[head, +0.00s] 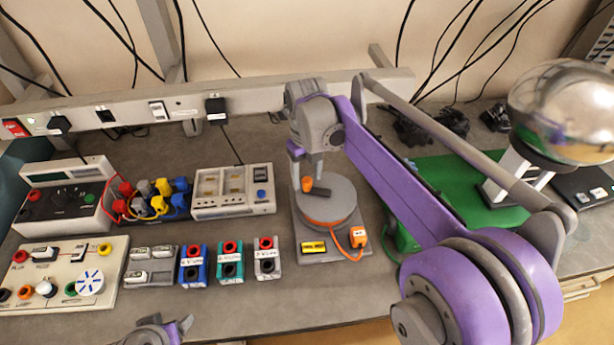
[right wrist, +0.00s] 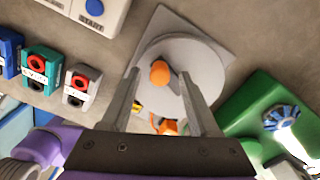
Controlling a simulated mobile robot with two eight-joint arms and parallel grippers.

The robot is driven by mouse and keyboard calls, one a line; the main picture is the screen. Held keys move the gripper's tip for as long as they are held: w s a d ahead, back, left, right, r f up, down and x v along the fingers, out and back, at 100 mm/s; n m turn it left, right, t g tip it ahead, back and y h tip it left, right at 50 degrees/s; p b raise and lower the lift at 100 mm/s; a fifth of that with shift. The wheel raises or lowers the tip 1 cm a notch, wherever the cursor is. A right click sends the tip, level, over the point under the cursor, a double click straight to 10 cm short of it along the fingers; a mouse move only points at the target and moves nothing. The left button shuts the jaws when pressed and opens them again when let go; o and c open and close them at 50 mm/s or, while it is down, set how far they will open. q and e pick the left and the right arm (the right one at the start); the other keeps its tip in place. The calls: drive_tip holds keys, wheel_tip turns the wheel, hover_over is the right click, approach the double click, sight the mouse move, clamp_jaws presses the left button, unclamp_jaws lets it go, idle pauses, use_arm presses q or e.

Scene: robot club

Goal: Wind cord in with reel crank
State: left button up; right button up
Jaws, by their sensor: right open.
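The cord reel (head: 330,197) is a grey drum on a grey base plate, with orange cord at its lower rim. Its crank has a dark arm and an orange knob (head: 307,184). An orange cord end block (head: 358,237) sits at the base's front right corner. My right gripper (head: 309,172) points down over the drum. In the right wrist view, the orange knob (right wrist: 160,72) shows between its two open fingers; I cannot tell whether they touch it. My left gripper (head: 165,328) shows only partly at the bottom edge.
Blue, teal and grey terminal blocks (head: 267,258) stand left of the reel. A START-button box (head: 234,190) and other electrical panels lie further left. A green mat (head: 470,180) is on the right, partly behind my right arm. A rail with sockets (head: 180,108) runs along the back.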

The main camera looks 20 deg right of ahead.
sight(307, 180)
use_arm(q)
drive_tip(key=shift+w+r+p, duration=0.2)
drive_tip(key=shift+r+p, duration=0.1)
drive_tip(key=shift+r, duration=0.2)
use_arm(e)
wheel_tip(307, 180, up, 10)
